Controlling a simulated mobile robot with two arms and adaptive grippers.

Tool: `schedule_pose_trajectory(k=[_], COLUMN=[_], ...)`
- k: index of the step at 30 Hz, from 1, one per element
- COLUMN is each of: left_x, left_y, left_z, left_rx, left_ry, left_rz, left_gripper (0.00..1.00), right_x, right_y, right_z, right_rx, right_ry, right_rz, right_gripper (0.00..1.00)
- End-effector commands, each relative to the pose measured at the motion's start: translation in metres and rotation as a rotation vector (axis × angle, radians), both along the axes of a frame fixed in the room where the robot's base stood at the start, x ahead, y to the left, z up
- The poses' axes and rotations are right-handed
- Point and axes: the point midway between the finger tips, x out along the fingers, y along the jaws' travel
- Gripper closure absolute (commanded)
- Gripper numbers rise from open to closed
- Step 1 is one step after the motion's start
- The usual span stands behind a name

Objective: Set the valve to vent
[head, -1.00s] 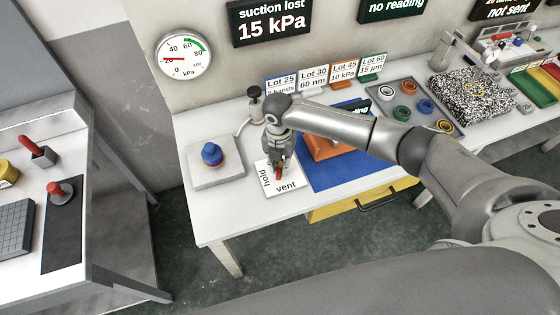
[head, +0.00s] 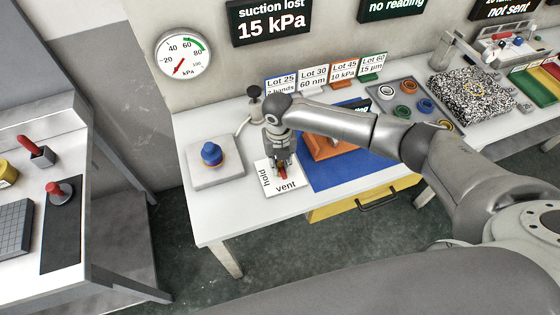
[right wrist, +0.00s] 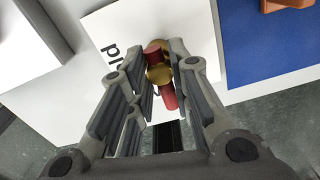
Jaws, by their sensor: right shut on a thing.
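The valve shows in the right wrist view as a red handle (right wrist: 170,97) with a brass hub (right wrist: 158,75). It sits on a white plate (head: 268,180) lettered "hold" on the left and "vent" at the front. In the head view, the red handle (head: 283,173) points roughly toward "vent"; the gripper hides much of it. My right gripper (head: 281,169) reaches down over the plate, shut on the valve handle; its fingers (right wrist: 160,85) flank the handle in the wrist view. The gauge (head: 183,56) needle points low left, near 0. My left gripper is not in view.
A blue-topped knob on a grey block (head: 216,172) stands left of the plate. A blue mat (head: 327,180) with an orange piece lies close to its right. A black-topped fixture (head: 255,101) stands behind. The wall display (head: 270,22) reads "suction lost 15 kPa".

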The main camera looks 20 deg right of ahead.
Motion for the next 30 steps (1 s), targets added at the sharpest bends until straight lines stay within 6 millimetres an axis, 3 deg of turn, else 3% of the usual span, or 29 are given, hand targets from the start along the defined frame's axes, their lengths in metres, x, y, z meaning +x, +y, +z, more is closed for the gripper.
schedule_pose_trajectory(k=[7, 8, 13, 23, 30], left_x=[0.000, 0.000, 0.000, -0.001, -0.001], left_y=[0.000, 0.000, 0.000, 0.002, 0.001], left_z=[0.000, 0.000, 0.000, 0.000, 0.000], left_rx=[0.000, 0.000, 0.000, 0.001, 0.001], left_ry=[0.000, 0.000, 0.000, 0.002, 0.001], left_rz=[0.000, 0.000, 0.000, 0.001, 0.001], left_gripper=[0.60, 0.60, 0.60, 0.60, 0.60], right_x=[-0.001, -0.001, -0.001, 0.000, 0.001], right_y=[0.001, 0.001, 0.001, 0.000, 0.000], right_z=[0.000, 0.000, 0.000, 0.001, 0.034], right_rx=[0.002, 0.002, 0.001, 0.000, 0.001], right_ry=[0.002, 0.002, 0.001, 0.000, -0.003], right_rz=[0.000, 0.000, -0.001, -0.002, -0.001], right_gripper=[1.00, 0.79, 0.58, 0.58, 0.58])
